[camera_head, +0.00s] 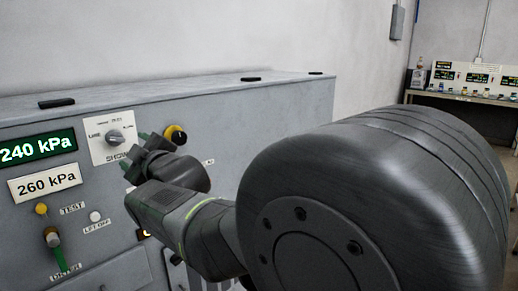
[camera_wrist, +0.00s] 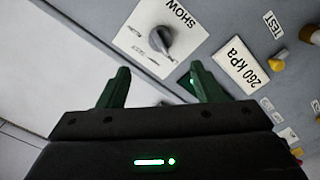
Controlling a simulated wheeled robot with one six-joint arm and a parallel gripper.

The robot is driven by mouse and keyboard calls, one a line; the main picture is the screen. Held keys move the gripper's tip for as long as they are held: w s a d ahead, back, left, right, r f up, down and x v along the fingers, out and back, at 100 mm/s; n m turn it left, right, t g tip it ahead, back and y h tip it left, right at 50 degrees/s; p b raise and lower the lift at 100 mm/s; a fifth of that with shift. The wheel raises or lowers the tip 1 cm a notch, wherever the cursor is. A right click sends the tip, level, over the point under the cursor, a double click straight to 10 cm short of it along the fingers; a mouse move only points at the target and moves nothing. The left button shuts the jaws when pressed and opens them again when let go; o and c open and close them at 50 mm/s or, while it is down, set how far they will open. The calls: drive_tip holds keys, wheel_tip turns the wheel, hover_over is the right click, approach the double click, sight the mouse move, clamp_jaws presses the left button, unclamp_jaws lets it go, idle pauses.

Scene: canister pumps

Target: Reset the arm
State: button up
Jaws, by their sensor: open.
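My gripper (camera_wrist: 156,88) is open and empty in the wrist view, its two green fingers apart. It is in front of the grey control panel, close to a grey rotary knob (camera_wrist: 161,39) on a white plate marked SHOW. In the head view my gripper (camera_head: 135,155) is partly hidden by my own wrist, just below the same knob (camera_head: 114,137). My arm reaches in from the right and covers the right part of the panel. I cannot tell whether any finger touches the panel.
The grey cabinet (camera_head: 230,98) carries a green 240 kPa display (camera_head: 38,149), a white 260 kPa label (camera_head: 45,184), a yellow-ringed knob (camera_head: 175,135), a yellow TEST button (camera_head: 41,208), a white LIFT OFF button (camera_head: 95,217) and a lever (camera_head: 52,238). A bench (camera_head: 463,97) with instruments stands far right.

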sight(117, 140)
drive_tip(key=x, duration=1.1)
drive_tip(key=shift+w+a+f, duration=0.1)
drive_tip(key=shift+w+a, duration=0.1)
drive_tip(key=shift+a, duration=0.15)
drive_tip(key=v, duration=1.4)
drive_tip(key=x, duration=1.4)
drive_tip(key=shift+r+m+p, duration=0.3)
drive_tip(key=shift+m+p, duration=0.5)
drive_tip(key=shift+p, duration=0.45)
drive_tip(key=m+p, duration=0.3)
drive_tip(key=p, duration=0.1)
drive_tip(key=shift+f, duration=0.1)
drive_tip(key=m+p, duration=0.4)
drive_tip(key=p, duration=0.1)
drive_tip(key=shift+s, duration=0.1)
drive_tip(key=v, duration=0.8)
drive_tip(key=shift+f+m+b, duration=0.15)
drive_tip(key=shift+m+b, duration=0.15)
drive_tip(key=shift+b, duration=0.15)
